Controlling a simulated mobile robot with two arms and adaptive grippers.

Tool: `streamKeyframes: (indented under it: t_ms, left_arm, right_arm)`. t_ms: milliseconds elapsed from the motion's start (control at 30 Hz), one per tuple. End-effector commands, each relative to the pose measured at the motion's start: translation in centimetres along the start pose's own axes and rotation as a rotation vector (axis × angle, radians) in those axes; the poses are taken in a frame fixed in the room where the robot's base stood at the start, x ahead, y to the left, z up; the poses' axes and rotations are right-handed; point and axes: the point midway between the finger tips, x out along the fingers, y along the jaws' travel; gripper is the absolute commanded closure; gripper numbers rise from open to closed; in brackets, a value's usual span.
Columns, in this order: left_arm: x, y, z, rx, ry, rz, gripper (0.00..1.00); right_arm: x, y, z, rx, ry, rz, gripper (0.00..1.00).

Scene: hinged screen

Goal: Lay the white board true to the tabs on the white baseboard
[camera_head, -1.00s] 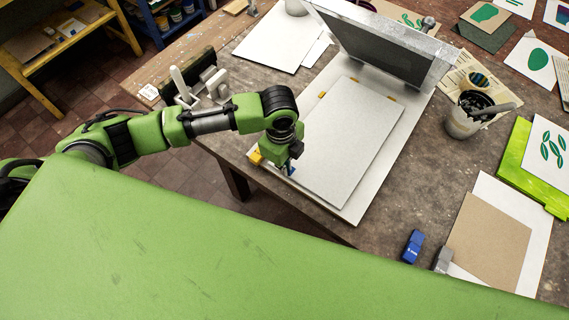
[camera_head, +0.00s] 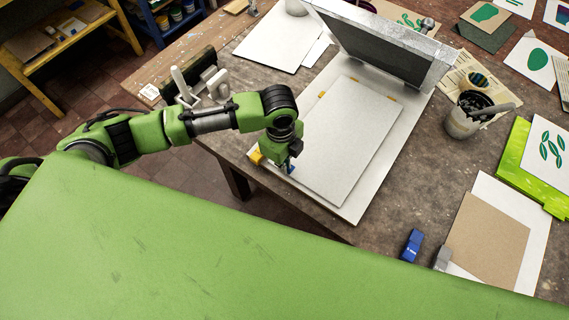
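The white board (camera_head: 350,140) lies flat on the white baseboard (camera_head: 350,208), which shows as a rim around it. A yellow piece (camera_head: 256,157) sits at the baseboard's near left, beside my gripper. My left gripper (camera_head: 289,167) points down at the board's near left corner, with a bit of blue at its tip. The wrist hides its fingers and that corner, so I cannot tell whether it touches or grips the board. My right gripper is out of view.
A grey hinged screen (camera_head: 385,45) stands tilted up behind the baseboard. To the right are a pot (camera_head: 465,115) with a tool in it, a brown sheet (camera_head: 487,240) and a green board (camera_head: 520,150). A blue block (camera_head: 412,245) lies near the front edge.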

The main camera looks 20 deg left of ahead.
Motion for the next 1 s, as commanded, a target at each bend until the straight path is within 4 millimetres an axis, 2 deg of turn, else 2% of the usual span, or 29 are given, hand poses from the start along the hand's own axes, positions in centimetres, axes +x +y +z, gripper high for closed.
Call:
streamKeyframes:
  t_ms: [433, 533, 1000]
  left_arm:
    - [0.0, -0.24, 0.1, 0.0, 0.001, -0.003, 1.0]
    - [0.01, -0.23, 0.1, 0.0, 0.001, -0.003, 0.76]
    - [0.1, -0.1, 0.15, 0.0, 0.0, 0.001, 0.74]
  right_arm:
    - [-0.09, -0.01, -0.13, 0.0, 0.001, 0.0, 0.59]
    - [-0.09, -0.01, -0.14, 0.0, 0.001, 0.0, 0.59]
    - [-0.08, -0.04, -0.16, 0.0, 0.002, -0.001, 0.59]
